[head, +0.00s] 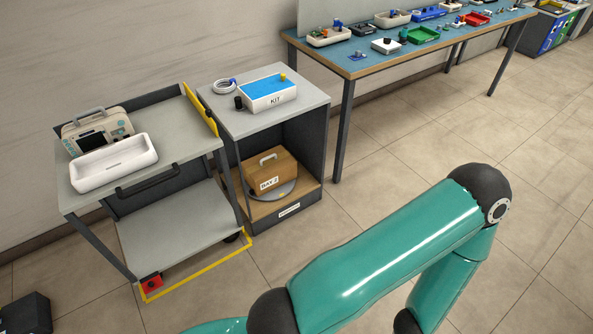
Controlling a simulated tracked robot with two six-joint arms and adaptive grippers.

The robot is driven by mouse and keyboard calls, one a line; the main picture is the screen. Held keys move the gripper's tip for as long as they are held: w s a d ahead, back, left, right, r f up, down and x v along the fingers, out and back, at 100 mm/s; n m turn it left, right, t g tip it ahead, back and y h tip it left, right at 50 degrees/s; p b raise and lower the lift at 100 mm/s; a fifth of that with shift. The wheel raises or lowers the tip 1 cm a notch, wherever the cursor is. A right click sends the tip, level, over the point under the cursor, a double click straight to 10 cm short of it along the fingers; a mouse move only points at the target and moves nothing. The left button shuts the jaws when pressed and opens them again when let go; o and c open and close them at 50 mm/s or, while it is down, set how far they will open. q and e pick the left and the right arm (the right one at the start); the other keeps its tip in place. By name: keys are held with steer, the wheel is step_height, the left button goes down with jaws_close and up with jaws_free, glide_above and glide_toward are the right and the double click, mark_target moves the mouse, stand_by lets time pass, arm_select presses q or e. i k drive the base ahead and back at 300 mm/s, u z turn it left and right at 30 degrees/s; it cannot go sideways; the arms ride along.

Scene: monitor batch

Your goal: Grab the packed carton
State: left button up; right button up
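A brown carton (271,168) with a pale handle on top and a white label that seems to read "BAY 2" sits in the open lower compartment of the grey cabinet (284,212). It stands on a round grey plate (291,190) on the compartment's wooden floor. One of my teal arms crosses the lower right of the head view, well apart from the carton. Neither gripper is in view.
Left is a cart (179,234) with a monitor (97,132) and white tray (114,162). A blue-topped workbench (352,67) stands behind. Floor before the cabinet is clear.

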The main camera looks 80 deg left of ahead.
mark_target(264, 172)
steer(key=z, duration=0.4)
steer(key=i, duration=0.45)
steer(key=u, duration=2.25)
steer(key=i, duration=0.3)
steer(key=u, duration=1.9)
steer(key=k, duration=0.65)
steer(key=u, duration=0.4)
steer(key=i, duration=1.8)
steer(key=z, duration=0.4)
